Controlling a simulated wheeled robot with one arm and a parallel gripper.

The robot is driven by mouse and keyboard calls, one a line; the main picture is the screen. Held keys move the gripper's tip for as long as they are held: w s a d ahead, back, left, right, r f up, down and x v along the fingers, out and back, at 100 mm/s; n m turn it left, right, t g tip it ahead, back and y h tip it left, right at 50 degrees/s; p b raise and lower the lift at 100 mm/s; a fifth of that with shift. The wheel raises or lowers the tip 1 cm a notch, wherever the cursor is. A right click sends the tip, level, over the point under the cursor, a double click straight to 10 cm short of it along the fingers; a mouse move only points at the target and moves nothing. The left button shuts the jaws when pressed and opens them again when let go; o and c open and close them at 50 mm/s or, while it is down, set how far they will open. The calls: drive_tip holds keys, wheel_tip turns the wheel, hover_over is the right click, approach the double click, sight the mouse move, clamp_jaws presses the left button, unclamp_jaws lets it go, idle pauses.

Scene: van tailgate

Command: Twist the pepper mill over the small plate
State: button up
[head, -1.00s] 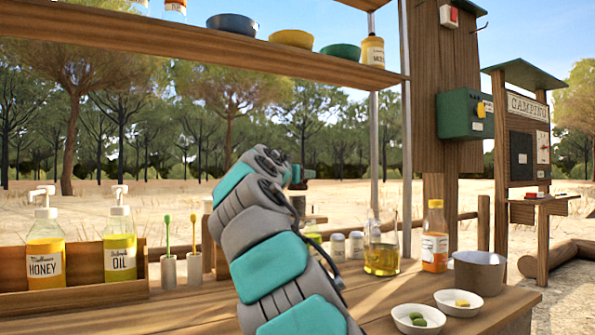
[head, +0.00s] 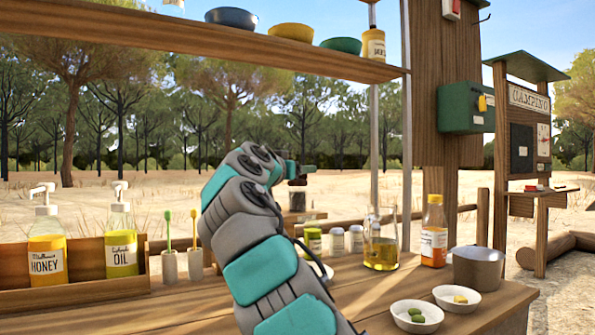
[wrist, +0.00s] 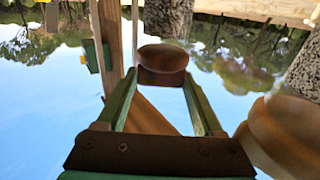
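The pepper mill (head: 297,201) stands upright behind my arm, its dark body partly visible under my gripper. In the wrist view, which is upside down, its brown knob (wrist: 163,60) sits between my two green fingertips, with the speckled body (wrist: 168,17) beyond. My gripper (head: 300,172) reaches level over the mill's top, and its fingers appear to touch both sides of the knob. A white rim (head: 320,270), likely the small plate, shows on the counter, mostly hidden by my arm.
A similar brown-and-speckled shape (wrist: 290,130) is close at the wrist view's right edge. Shakers (head: 337,240), an oil flask (head: 381,252), an orange bottle (head: 433,245), two white bowls (head: 416,328) and a metal pot (head: 479,268) stand right. A shelf (head: 180,36) hangs above.

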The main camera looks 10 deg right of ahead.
drive_tip(key=o, duration=0.3)
drive_tip(key=shift+o, duration=0.2)
drive_tip(key=shift+a, duration=0.1)
drive_tip(key=b+v, duration=0.2)
drive_tip(key=v, duration=0.5)
drive_tip(key=shift+s+a+b, duration=0.2)
drive_tip(key=shift+s+b, duration=0.1)
drive_tip(key=shift+b, duration=0.05)
